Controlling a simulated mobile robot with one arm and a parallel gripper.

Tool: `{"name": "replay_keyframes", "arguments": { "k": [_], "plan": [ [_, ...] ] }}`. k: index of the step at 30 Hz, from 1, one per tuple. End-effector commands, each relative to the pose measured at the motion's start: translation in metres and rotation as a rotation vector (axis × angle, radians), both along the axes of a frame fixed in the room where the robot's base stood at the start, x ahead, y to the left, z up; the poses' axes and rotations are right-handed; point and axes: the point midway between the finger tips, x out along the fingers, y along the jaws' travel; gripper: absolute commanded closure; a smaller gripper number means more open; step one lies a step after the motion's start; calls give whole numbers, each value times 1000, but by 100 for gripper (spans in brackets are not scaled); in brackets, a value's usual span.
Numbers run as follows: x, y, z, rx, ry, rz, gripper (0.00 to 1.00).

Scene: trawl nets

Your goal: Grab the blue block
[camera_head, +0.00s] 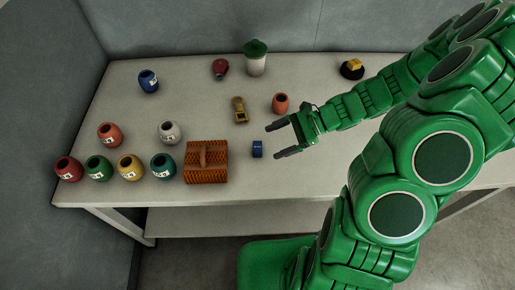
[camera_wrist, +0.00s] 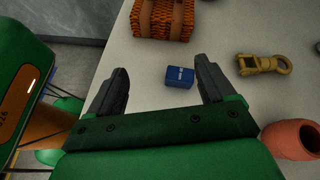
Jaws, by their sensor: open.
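The blue block (camera_head: 257,149) is a small box on the white table, right of the orange woven basket. It also shows in the wrist view (camera_wrist: 179,77), with a small white mark on its top. My gripper (camera_head: 278,140) is open and empty, its dark fingers pointing left in the head view, with the block just beyond the fingertips. In the wrist view, the gripper's fingertips (camera_wrist: 162,70) appear on either side of the block, and neither visibly touches it. I cannot tell the gripper's exact height above the table.
The woven basket (camera_head: 206,162) stands left of the block. A brass shackle (camera_head: 239,110) and an orange pot (camera_head: 280,104) lie behind it. Several labelled colored pots, such as the teal one (camera_head: 163,166), stand at the left. The white table (camera_head: 225,198) is clear in front of the block.

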Motion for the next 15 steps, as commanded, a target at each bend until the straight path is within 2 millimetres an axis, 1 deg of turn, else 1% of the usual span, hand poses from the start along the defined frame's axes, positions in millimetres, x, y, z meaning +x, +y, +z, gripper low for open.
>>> {"name": "replay_keyframes", "arguments": {
  "k": [1,6,12,15],
  "plan": [
    [3,-3,-9,14,28,-35,17],
    [14,-12,-34,50,108,-145,17],
    [21,-20,-54,78,173,-233,17],
    [22,-21,-58,84,189,-252,17]
  ]
}}
